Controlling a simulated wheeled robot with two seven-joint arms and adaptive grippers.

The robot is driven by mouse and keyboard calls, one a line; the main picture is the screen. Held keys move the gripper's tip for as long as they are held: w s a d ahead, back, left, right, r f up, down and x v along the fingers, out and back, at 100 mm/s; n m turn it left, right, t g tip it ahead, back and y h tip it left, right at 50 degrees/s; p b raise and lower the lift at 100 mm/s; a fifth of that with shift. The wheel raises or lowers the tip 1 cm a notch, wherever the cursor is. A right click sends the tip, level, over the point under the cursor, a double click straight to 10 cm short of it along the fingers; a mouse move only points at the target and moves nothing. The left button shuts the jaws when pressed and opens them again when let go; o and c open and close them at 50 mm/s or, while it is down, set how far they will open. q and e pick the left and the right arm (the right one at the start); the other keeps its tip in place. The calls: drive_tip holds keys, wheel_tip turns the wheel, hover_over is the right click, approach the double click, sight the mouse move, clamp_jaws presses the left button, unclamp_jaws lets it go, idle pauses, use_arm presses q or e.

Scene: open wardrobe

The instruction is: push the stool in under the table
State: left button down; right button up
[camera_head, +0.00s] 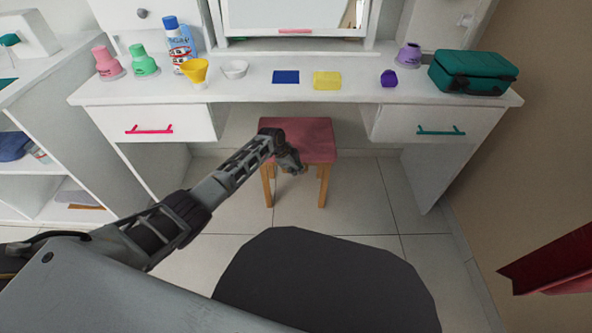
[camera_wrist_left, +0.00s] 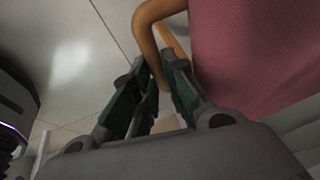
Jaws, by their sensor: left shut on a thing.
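The stool has a pink seat (camera_head: 312,140) and light wooden legs (camera_head: 323,186). It stands in the gap between the table's two drawers, its rear part beneath the white tabletop (camera_head: 350,103). My left gripper (camera_head: 293,166) is at the stool's front edge. In the left wrist view, the fingers of my left gripper (camera_wrist_left: 158,78) are shut on a curved wooden handle (camera_wrist_left: 143,30) beside the pink seat (camera_wrist_left: 255,50). In the head view the arm covers the seat's front left part, and the handle is mostly hidden. My right gripper is out of view.
The left drawer (camera_head: 150,122) and right drawer (camera_head: 440,124) flank the stool. Bottles, cups and a green case (camera_head: 472,72) stand on the tabletop. A white shelf unit (camera_head: 60,160) is at the left. A red panel (camera_head: 550,255) juts in from the right. Floor beside the stool is clear.

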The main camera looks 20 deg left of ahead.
use_arm(q)
drive_tip(key=shift+w+a+r, duration=0.15)
drive_tip(key=shift+w+r, duration=0.1)
drive_tip(key=shift+w, duration=0.05)
drive_tip(key=c, duration=1.7)
unclamp_jaws()
drive_tip(key=shift+r, duration=0.1)
drive_tip(key=shift+v, duration=5.75)
drive_tip(key=shift+s, duration=0.25)
